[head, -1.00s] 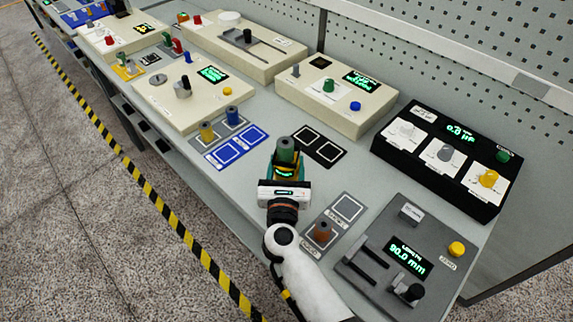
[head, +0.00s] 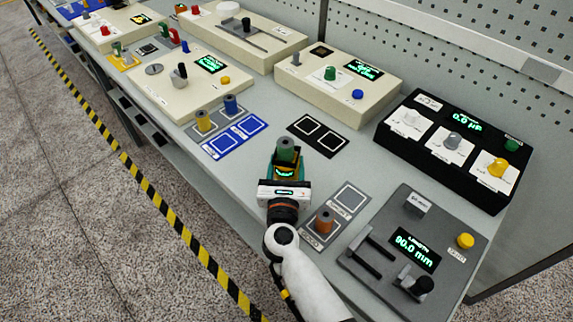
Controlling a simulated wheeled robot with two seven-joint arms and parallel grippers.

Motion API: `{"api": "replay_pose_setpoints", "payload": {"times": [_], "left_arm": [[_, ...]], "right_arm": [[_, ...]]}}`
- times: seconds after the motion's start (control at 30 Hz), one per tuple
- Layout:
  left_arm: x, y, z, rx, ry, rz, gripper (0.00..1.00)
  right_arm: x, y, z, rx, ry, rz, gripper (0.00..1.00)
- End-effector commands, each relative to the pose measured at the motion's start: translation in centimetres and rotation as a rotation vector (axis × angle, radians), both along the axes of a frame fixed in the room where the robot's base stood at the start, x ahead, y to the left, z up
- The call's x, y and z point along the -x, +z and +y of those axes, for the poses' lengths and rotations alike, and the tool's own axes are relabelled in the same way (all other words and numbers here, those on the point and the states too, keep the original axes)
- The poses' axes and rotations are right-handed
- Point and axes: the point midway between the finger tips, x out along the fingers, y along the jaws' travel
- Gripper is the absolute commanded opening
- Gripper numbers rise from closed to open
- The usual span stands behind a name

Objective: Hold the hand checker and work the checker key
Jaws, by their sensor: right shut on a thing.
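My right gripper (head: 285,180) comes in from the bottom and is shut on what looks like the hand checker (head: 286,172), a small teal and dark yellow device with a lit green display. A grey-green cylinder (head: 286,150) stands upright at its far end. The gripper body hides the near part of the device. I cannot make out the checker key. My left gripper is not in view.
An orange-brown spindle (head: 324,221) stands on a grey mat to the right of my arm. A grey length gauge (head: 450,241) reads 90.0 mm. A black box (head: 385,139) with knobs stands behind it. Yellow (head: 203,121) and blue (head: 231,105) spindles stand by the blue mat (head: 232,141).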

Motion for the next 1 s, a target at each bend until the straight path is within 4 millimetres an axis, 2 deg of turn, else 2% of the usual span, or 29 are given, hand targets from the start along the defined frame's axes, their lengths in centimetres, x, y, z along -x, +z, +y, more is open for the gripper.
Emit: {"api": "replay_pose_setpoints", "payload": {"times": [1.0], "left_arm": [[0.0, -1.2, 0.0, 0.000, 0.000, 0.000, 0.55]], "right_arm": [[0.1, -1.0, 0.3, -0.007, 0.002, 0.000, 0.20]]}}
